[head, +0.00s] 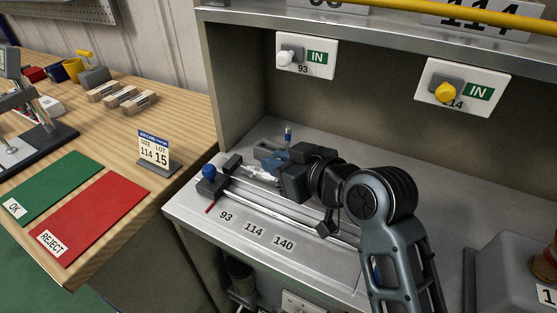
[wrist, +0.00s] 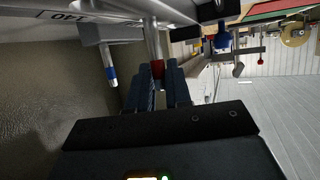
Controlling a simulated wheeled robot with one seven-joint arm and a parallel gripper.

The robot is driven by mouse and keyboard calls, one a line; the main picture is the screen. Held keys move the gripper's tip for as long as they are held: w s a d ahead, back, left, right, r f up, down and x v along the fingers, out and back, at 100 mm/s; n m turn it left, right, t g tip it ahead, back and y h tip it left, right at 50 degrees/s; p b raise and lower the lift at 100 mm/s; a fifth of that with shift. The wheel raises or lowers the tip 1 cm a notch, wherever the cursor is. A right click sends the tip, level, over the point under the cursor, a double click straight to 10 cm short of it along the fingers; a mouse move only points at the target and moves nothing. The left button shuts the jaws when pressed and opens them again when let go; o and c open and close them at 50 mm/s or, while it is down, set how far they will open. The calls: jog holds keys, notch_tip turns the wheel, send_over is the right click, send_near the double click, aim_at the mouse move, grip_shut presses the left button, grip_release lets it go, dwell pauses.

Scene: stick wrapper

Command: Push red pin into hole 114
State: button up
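My gripper (head: 271,157) is low over the metal counter, behind the number labels. Its blue fingers (wrist: 158,85) stand a little apart in the wrist view. A red piece (wrist: 157,69) on the end of a metal shaft lies between their tips. I cannot tell whether the fingers squeeze it or only flank it. The label 114 (head: 254,229) lies between 93 and 140. I cannot make out its hole.
A blue-ended shaft (head: 288,136) stands just behind my gripper. A long metal rod (head: 272,209) runs along the labels, with a dark block (head: 324,229) at its right. A back wall carries a white knob (head: 285,58) and a yellow knob (head: 445,92). A shelf overhangs the counter.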

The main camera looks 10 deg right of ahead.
jog(key=o, duration=0.4)
jog(key=shift+r, duration=0.15)
jog(key=v, duration=1.2)
jog(key=shift+b, duration=0.3)
